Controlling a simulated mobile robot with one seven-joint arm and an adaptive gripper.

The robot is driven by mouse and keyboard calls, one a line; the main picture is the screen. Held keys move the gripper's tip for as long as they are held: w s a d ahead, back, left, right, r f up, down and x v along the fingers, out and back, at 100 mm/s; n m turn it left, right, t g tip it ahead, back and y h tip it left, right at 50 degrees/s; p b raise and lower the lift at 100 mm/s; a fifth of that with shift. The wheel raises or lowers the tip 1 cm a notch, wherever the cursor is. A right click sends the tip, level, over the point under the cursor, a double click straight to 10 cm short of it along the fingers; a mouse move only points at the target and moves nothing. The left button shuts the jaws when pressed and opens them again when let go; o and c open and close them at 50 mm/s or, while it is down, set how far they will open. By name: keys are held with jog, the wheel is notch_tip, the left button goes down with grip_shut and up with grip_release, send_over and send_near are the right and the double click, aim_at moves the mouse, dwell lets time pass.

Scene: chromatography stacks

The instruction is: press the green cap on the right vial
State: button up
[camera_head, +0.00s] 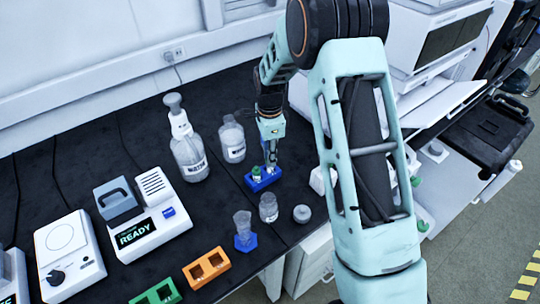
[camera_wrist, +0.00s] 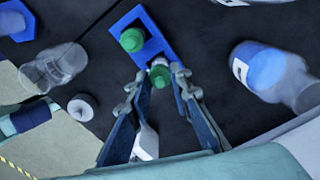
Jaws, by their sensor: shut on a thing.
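The blue vial holder (camera_head: 264,185) stands on the black bench below my gripper (camera_head: 270,158). A vial with a green cap (camera_head: 256,171) stands in its left part; that cap also shows in the wrist view (camera_wrist: 131,40). In the wrist view my gripper (camera_wrist: 158,80) has its fingertips closed around a second green cap (camera_wrist: 161,77). A pale round vial top (camera_wrist: 159,62) shows right beside this cap, at the other end of the blue holder (camera_wrist: 152,27). Whether the held cap touches the right vial is hard to tell.
A wash bottle (camera_head: 188,150) and a clear bottle (camera_head: 232,140) stand behind and left of the holder. A glass jar (camera_head: 268,208), a grey round lid (camera_head: 302,213) and a blue-based beaker (camera_head: 243,230) stand in front. Orange (camera_head: 206,267) and green (camera_head: 157,293) racks lie nearer.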

jog(key=o, duration=0.8)
jog(key=shift+o, duration=0.4)
jog(key=o, duration=0.4)
jog(key=shift+r, duration=0.15)
jog(key=shift+r+p, duration=2.05)
jog(key=shift+r, duration=1.4)
